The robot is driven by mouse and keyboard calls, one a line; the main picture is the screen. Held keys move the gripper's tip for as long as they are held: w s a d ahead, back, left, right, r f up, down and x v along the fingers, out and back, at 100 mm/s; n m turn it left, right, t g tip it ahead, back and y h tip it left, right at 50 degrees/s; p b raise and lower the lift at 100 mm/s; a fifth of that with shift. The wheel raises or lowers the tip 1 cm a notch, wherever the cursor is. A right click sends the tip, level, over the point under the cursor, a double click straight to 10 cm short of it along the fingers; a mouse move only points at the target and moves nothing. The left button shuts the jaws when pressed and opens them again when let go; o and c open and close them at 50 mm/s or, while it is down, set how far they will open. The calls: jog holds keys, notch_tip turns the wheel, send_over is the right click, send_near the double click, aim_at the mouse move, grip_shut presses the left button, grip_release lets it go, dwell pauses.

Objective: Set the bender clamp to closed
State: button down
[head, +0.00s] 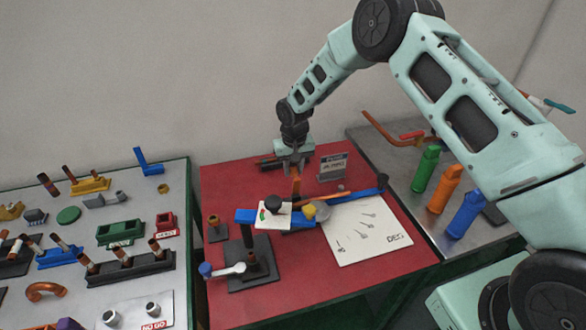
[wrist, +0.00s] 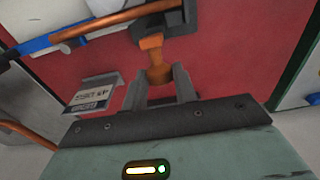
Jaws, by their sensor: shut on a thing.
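The bender stands on the red mat, with a blue beam (head: 246,216), a white dial plate (head: 268,222), a black knob (head: 278,202) and a yellow part (head: 309,211). My gripper (head: 294,172) points down behind the beam, its fingers around an upright orange piece (head: 296,187). In the wrist view my gripper (wrist: 158,82) is shut on this orange piece (wrist: 153,50), whose far end lies close to a dark grey block (wrist: 160,22). It may be the clamp's handle; I cannot tell for sure, nor whether the clamp is open or closed.
A copper rod (head: 330,195) crosses near the beam. A small sign (head: 333,167) stands right of my gripper. A white sheet (head: 365,228) lies on the red mat (head: 330,275). Green (head: 426,168), orange (head: 444,188) and blue (head: 467,213) bottles stand at right. Several fixtures fill the left table.

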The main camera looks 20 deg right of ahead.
aim_at(299, 182)
jog(key=s+t+b, duration=0.2)
jog(key=b, duration=0.1)
jog(key=shift+s, duration=0.1)
jog(key=shift+s+f+b, duration=0.15)
jog(key=shift+s+b, duration=0.95)
jog(key=shift+b, duration=0.1)
jog(key=shift+s+f+b, duration=0.25)
jog(key=shift+s+b, duration=0.4)
jog(key=shift+s, duration=0.1)
jog(key=shift+s+f+b, duration=0.55)
jog(key=shift+s+b, duration=0.25)
jog(key=shift+s, duration=0.1)
jog(key=shift+s+f+b, duration=0.5)
jog(key=shift+s+b, duration=0.3)
jog(key=shift+s, duration=0.15)
jog(key=c, duration=1.3)
grip_release()
jog(key=shift+o, duration=0.9)
jog(key=shift+r, duration=0.1)
